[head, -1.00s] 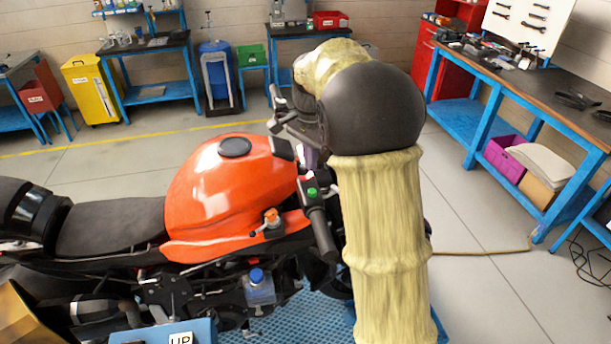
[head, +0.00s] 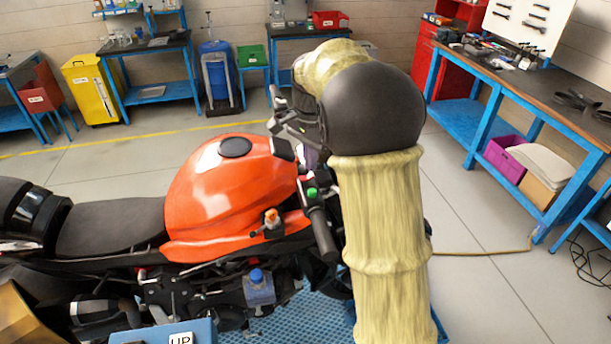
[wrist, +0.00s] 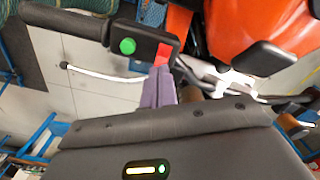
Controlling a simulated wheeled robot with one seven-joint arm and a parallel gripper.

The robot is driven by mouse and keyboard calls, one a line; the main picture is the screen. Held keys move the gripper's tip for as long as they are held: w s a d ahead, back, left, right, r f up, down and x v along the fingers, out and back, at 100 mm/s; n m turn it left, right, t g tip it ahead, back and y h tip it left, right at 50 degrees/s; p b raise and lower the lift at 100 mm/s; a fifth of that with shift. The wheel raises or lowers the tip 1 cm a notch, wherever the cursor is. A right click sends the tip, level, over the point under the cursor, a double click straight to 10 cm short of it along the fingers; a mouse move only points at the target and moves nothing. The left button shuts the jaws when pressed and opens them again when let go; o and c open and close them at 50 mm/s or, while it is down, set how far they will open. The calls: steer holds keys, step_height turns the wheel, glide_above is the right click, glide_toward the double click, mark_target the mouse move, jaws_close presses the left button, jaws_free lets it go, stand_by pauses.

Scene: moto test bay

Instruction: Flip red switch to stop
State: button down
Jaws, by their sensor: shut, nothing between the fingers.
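The red switch (wrist: 164,50) is on a black control housing of the motorcycle handlebar, beside a round green button (wrist: 127,46). The green button also shows in the head view (head: 312,193), but I cannot make out the red switch there. My gripper (wrist: 160,72) has its purple-grey fingers shut and empty. Their tips are right at the lower edge of the red switch in the wrist view. I cannot tell whether they touch it or which position it is in. In the head view my arm hides most of the gripper.
The orange motorcycle tank (head: 225,190) lies left of my arm, with a black grip (head: 323,235) close by. A silver lever (wrist: 105,75) runs near the gripper.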

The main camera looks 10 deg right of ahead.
mark_target(311, 175)
steer(key=shift+f+b, duration=0.7)
steer(key=shift+f, duration=0.5)
stand_by(1.1)
steer(key=shift+s, duration=0.1)
steer(key=shift+r+p, duration=3.4)
steer(key=shift+r, duration=0.2)
steer(key=shift+f, duration=0.1)
